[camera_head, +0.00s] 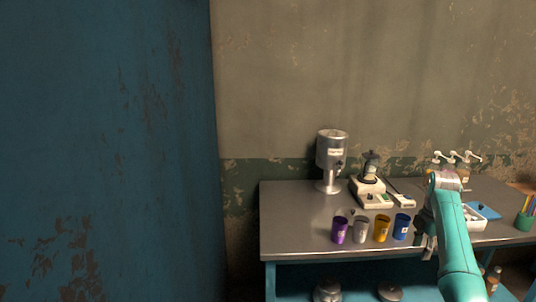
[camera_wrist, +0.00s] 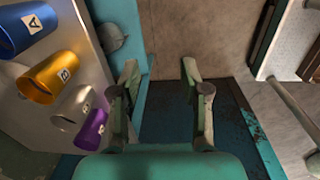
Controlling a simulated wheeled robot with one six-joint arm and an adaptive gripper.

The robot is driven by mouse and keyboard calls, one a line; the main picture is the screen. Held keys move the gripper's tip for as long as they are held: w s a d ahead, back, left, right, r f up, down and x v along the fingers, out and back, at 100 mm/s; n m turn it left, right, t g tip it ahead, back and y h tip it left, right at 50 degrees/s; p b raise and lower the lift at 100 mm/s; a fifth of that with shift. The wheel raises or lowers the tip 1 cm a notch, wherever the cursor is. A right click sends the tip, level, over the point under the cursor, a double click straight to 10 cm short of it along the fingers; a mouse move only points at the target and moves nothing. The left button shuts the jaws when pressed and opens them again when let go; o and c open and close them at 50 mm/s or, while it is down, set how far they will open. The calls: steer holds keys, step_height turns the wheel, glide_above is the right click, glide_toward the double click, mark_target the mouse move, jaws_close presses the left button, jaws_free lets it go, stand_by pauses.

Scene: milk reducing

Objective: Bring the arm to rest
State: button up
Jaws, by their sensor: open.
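My teal arm (camera_head: 455,245) rises at the right of the head view, in front of the table, and bends over at its top. My gripper (camera_head: 428,248) hangs below that bend near the table's front edge, partly hidden by the arm. In the wrist view my gripper (camera_wrist: 160,72) has its two fingers well apart, with nothing between them.
Purple (camera_head: 339,230), grey (camera_head: 361,230), yellow (camera_head: 381,228) and blue (camera_head: 401,227) cups line the front of the metal table (camera_head: 290,225), left of my gripper. A metal dispenser (camera_head: 331,155) and a hotplate-like device (camera_head: 371,192) stand behind. A blue wall (camera_head: 105,150) fills the left.

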steer(key=s+a+f+m+t+h, duration=0.1)
steer(key=s+a+f+m+t, duration=0.3)
steer(key=f, duration=0.9)
steer(key=s+a+f+g, duration=0.15)
steer(key=a+f, duration=0.35)
steer(key=f, duration=0.8)
steer(key=s+a+f+m+t, duration=0.2)
steer(key=s+a+f, duration=0.45)
steer(key=s, duration=0.35)
steer(key=s+a+f+m+t, duration=0.25)
steer(key=s+a+f, duration=0.35)
steer(key=s, duration=0.4)
steer(key=s+a+r+m+t, duration=0.2)
steer(key=s+a+r, duration=0.15)
steer(key=s, duration=0.85)
steer(key=s+a+r+m+t, duration=0.2)
steer(key=s+r+m, duration=0.15)
steer(key=s, duration=0.85)
steer(key=s+a+r+m+t, duration=0.1)
steer(key=s+r, duration=0.3)
steer(key=r, duration=0.3)
steer(key=s+r+m+t, duration=0.1)
steer(key=s+r, duration=0.4)
steer(key=r, duration=0.3)
steer(key=s+a+r+m+t+y, duration=0.1)
steer(key=s+r, duration=0.3)
steer(key=r, duration=0.3)
steer(key=shift+s+a+r+m, duration=0.25)
steer(key=shift+s+a+m, duration=0.05)
steer(key=shift+s, duration=0.1)
